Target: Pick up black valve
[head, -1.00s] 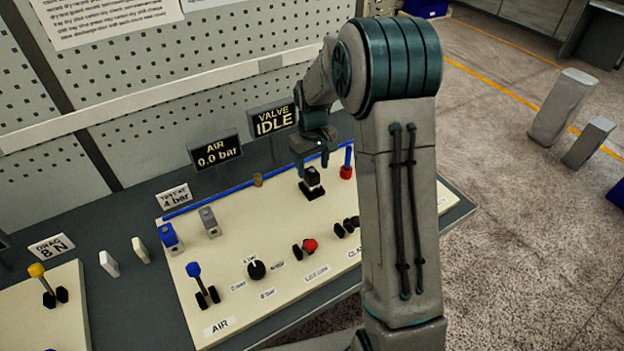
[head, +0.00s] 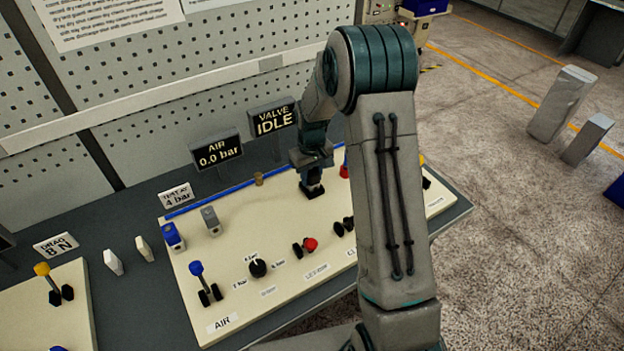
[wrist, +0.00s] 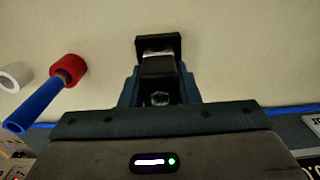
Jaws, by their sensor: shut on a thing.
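The black valve (wrist: 158,66) stands on the cream panel, on a black square base, with a pale metal band between base and body. My gripper (wrist: 160,90) is shut on the valve, one finger on each side of it in the wrist view. In the head view my gripper (head: 312,176) is down over the valve's place near the panel's back edge. There the valve is mostly hidden, and only its black base (head: 312,192) shows below the fingers.
A red-based part with a blue stem (wrist: 38,104) stands close beside my gripper. Behind are the "AIR 0.0 bar" (head: 217,152) and "VALVE IDLE" (head: 273,120) displays. A blue block (head: 172,237), a grey block (head: 211,220) and a blue-knobbed lever (head: 197,270) stand further left.

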